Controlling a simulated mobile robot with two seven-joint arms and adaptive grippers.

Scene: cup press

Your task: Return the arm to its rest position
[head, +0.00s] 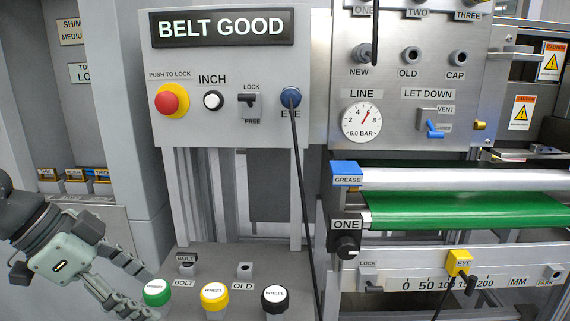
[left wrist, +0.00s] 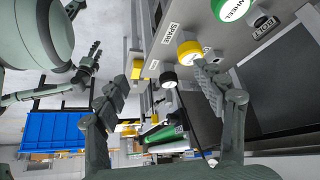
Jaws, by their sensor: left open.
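My left gripper (head: 138,290) comes in from the lower left in the head view. Its two fingers are spread and empty, beside the green-topped wheel knob (head: 157,292). In the left wrist view the fingers of this gripper (left wrist: 160,76) stand wide apart with nothing held between them. A dark jointed shape (left wrist: 88,64) at the left of the wrist view looks like my right gripper, too small to read. The head view does not show my right arm.
A yellow knob (head: 214,296) and a black knob (head: 275,299) stand on the low shelf right of the green one. A control panel (head: 222,110) rises behind. A black cable (head: 301,180) hangs from the blue eye plug. The green belt (head: 465,211) lies right.

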